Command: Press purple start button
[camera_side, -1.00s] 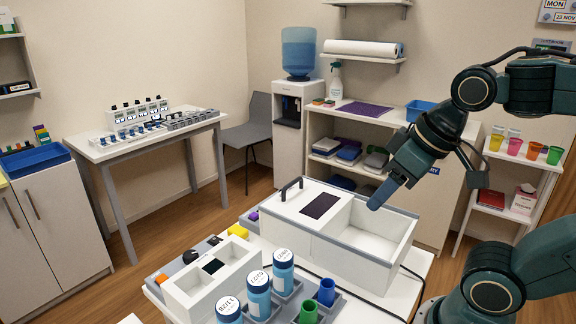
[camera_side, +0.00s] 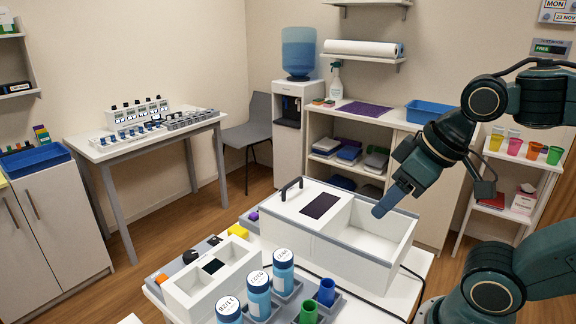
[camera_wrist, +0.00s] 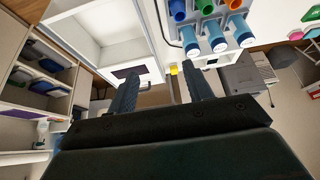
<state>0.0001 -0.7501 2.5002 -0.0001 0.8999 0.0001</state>
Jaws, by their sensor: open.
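A small purple button (camera_side: 253,216) shows at the back left of the front table, beside the left end of the white open-topped box (camera_side: 372,256). My gripper (camera_side: 379,212) hangs tilted above the right, open part of the box, well to the right of the button. In the wrist view my gripper (camera_wrist: 162,88) has its two fingers spread apart with nothing between them. I cannot make out the purple button in the wrist view.
A yellow block (camera_side: 238,231) sits near the button. The box's dark handle (camera_side: 291,188) stands up between button and gripper. A white two-well tray (camera_side: 212,275), blue-capped bottles (camera_side: 283,270), a blue cup (camera_side: 326,292) and a green cup (camera_side: 308,312) stand in front.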

